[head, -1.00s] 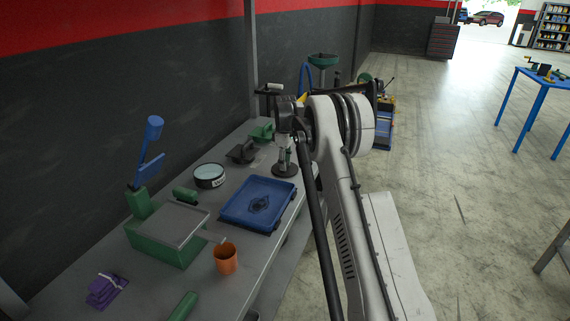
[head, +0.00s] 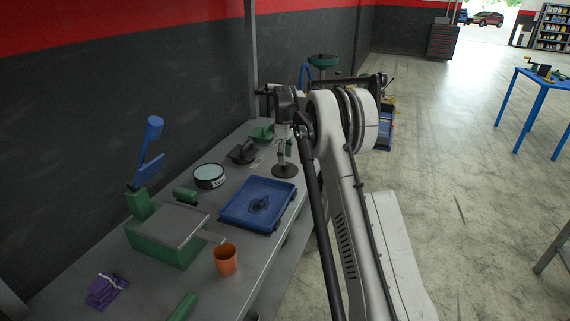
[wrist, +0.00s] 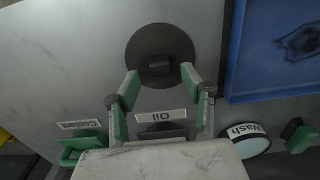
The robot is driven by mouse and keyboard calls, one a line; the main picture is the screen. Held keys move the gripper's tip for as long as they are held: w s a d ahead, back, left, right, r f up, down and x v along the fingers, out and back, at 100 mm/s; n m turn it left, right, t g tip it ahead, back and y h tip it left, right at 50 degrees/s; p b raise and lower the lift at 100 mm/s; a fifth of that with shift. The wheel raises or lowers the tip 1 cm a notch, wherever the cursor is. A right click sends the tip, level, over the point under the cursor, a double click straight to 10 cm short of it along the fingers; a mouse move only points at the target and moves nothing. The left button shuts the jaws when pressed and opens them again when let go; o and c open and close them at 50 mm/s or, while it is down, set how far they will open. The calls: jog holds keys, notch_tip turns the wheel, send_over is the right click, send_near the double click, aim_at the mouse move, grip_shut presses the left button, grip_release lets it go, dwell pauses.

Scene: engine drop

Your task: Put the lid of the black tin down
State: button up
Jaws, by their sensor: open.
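The lid (wrist: 172,40) is a dark round disc with a square knob (wrist: 155,64). It lies flat on the grey bench, beside the blue tray. It also shows in the head view (head: 285,171), under my gripper (head: 285,158). In the wrist view my gripper (wrist: 160,78) is open, with its green-padded fingers spread to either side of the knob and nothing held. The black tin (head: 241,153) stands on the bench to the left of the lid in the head view. In the wrist view its "Oil" label (wrist: 161,117) shows between my fingers, its body mostly hidden.
A blue tray (head: 237,209) lies in front of the lid. A "Wash" tin (head: 210,177) with a pale blue top and a green "Coolant" container (head: 262,134) stand near the wall. A green box (head: 165,245) and an orange cup (head: 226,260) are nearer.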

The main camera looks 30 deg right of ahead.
notch_tip(320, 180, up, 9)
jog(key=s+a+r+m+t, duration=0.2)
jog(key=s+a+r, duration=0.55)
jog(key=r, duration=0.25)
jog(key=s+a+r+m+t, duration=0.1)
jog(key=s+a+r, duration=0.25)
jog(key=s, duration=0.35)
jog(key=s+a+r+m, duration=0.1)
jog(key=s+a+r, duration=0.1)
jog(key=s+a, duration=0.35)
jog(key=s+a+f+m+t, duration=0.1)
jog(key=s+a+f, duration=0.1)
jog(key=s, duration=0.8)
jog(key=s+a+f+m+t, duration=0.1)
jog(key=s+a+f+m, duration=0.1)
jog(key=s+f, duration=0.3)
jog(key=s+a+f+m+t, duration=0.1)
jog(key=s+a+f+t, duration=0.1)
jog(key=s, duration=1.2)
jog(key=shift+s+a+f, duration=0.35)
jog(key=shift+a+f, duration=0.4)
jog(key=shift+a, duration=0.45)
